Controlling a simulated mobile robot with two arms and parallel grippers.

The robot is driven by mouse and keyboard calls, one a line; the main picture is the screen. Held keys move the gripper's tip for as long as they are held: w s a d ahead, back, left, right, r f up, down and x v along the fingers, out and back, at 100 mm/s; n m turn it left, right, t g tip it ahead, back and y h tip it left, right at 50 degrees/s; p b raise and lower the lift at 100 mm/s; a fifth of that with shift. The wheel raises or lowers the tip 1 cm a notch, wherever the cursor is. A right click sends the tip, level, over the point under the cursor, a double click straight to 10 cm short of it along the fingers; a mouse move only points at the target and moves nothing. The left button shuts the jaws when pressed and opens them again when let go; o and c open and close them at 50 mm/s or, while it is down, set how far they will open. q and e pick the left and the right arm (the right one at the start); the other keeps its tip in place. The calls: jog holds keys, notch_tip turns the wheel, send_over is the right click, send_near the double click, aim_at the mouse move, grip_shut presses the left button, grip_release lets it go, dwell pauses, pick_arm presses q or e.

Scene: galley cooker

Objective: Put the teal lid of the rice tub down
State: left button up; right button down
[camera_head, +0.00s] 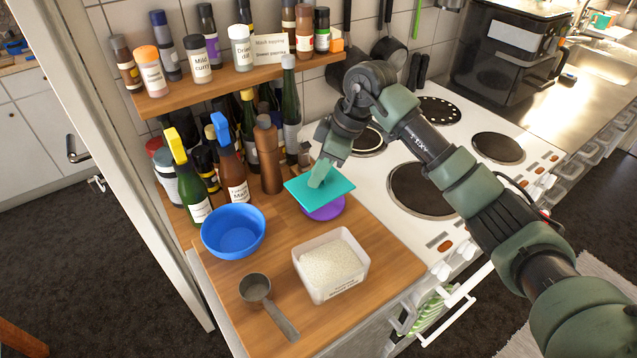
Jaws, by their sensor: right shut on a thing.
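The teal lid (334,190) is a flat square plate. My right gripper (319,174) is shut on it from above. The lid is over a purple round thing (324,209) and hides part of it; I cannot tell whether they touch. The rice tub (330,265) is a white open box filled with rice, standing on the wooden counter in front of the lid. My left gripper is not in view.
A blue bowl (234,231) stands left of the tub. A metal measuring cup (255,289) lies at the front left. Bottles and a pepper mill (267,158) stand behind. The cooker (426,190) is to the right. Bare wood (376,236) shows right of the tub.

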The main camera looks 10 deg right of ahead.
aim_at(319, 187)
jog(key=shift+f+p, duration=0.35)
jog(key=shift+f, duration=1.9)
jog(key=c, duration=1.2)
grip_release()
jog(key=b+v, duration=0.2)
jog(key=v, duration=1)
jog(key=shift+d, duration=0.1)
